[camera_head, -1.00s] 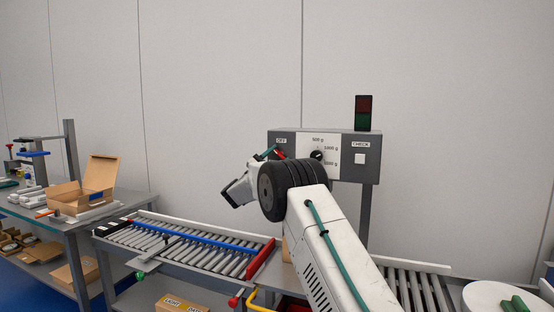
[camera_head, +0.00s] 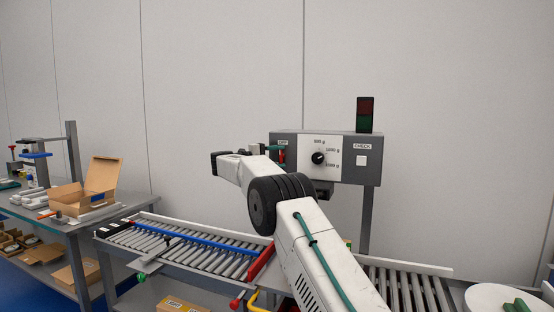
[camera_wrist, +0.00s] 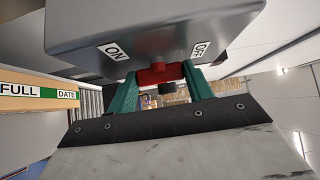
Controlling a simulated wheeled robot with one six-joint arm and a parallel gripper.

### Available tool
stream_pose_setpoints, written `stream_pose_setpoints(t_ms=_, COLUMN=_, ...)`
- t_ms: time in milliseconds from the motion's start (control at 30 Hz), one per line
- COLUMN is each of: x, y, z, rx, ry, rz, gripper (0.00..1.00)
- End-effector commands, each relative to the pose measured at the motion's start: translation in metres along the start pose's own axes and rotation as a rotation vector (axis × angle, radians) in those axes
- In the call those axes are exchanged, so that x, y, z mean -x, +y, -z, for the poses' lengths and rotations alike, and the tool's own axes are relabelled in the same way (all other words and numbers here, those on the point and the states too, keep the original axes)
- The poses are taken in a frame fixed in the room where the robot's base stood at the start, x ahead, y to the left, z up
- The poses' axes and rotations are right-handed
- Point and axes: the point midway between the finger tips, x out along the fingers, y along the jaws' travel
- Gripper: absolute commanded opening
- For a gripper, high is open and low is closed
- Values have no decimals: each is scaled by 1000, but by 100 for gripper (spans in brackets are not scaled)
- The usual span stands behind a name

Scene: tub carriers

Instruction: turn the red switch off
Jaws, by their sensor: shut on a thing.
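The red switch (camera_wrist: 155,75) sits on the face of a grey control box (camera_wrist: 150,28) in the wrist view. An ON label (camera_wrist: 115,50) is on its left and an OFF label (camera_wrist: 200,48) on its right. My gripper (camera_wrist: 162,84) is shut on the red switch, with one green finger on each side of it. In the head view the red switch (camera_head: 282,157) shows at the left end of the control box (camera_head: 345,175), under a label (camera_head: 283,142), beside my gripper (camera_head: 275,149). My wrist hides part of the box's lower left.
A black dial (camera_head: 318,158) and a CHECK button (camera_head: 362,161) are on the same box. A dark red-and-green signal light (camera_head: 366,114) stands on top. Roller conveyors (camera_head: 190,250) lie below. An open cardboard box (camera_head: 85,190) stands on the left table. The wall above is clear.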

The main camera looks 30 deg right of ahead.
Motion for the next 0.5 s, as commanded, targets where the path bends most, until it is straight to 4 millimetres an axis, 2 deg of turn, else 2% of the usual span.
stream_pose_setpoints(t_ms=500, x=-1, y=3, z=1, rx=-45, ry=7, rz=-54, gripper=28)
